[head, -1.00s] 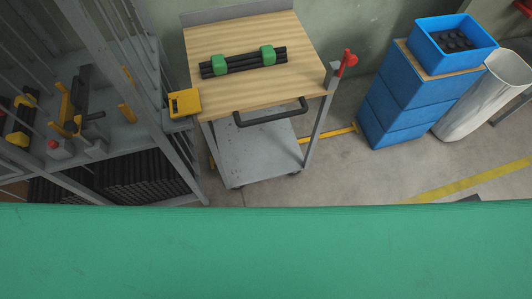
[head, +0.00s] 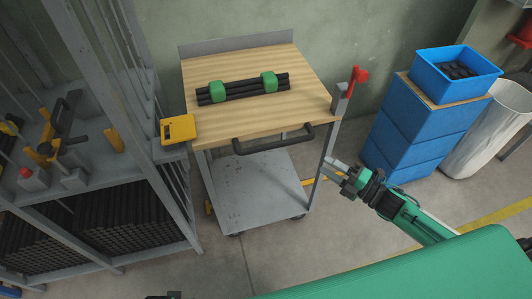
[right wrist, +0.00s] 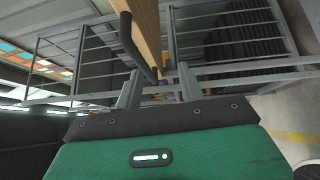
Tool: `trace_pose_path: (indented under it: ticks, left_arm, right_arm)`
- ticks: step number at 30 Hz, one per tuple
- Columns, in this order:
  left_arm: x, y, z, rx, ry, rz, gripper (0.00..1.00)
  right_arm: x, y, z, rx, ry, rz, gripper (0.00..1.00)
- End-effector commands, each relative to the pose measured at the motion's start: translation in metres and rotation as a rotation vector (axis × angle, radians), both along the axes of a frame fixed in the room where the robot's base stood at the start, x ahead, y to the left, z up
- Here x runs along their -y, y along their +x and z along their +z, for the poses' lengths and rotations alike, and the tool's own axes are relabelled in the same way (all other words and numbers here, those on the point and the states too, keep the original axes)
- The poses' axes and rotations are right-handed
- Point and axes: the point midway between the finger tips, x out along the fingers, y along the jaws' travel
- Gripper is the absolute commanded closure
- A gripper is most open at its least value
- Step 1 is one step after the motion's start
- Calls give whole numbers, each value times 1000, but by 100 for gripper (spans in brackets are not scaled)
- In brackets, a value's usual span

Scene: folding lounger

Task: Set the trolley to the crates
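The trolley (head: 228,190) stands left of centre in the head view, with a wooden top (head: 310,92), a grey lower shelf and a black push handle (head: 272,143) on its near side. Blue crates (head: 400,132) stand stacked at the right, apart from the trolley. My right gripper (head: 332,167) is open and empty, right of the handle and lower in the picture, near the trolley's right front leg. In the right wrist view the fingers are apart and the handle (right wrist: 131,42) shows beyond them. My left gripper's fingers do not show.
Black rods with green clamps (head: 243,87) lie on the trolley top. A red lever (head: 360,76) rises at its right corner. A yellow box (head: 178,129) sits between trolley and grey rack (head: 105,240). An open blue bin (head: 450,87) tops the crates. Floor between trolley and crates is mostly clear.

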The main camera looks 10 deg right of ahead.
Motion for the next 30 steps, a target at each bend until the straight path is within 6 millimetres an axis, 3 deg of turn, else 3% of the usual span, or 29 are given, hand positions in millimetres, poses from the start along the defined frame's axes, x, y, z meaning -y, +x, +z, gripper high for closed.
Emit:
trace_pose_path:
  ticks: [4,10,30]
  left_arm:
    - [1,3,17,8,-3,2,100]
    - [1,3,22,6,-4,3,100]
    - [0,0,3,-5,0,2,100]
  right_arm:
    - [-20,-12,29,118,-39,96,60]
    - [-30,-9,40,147,-46,116,60]
    - [-102,58,53,144,-44,112,60]
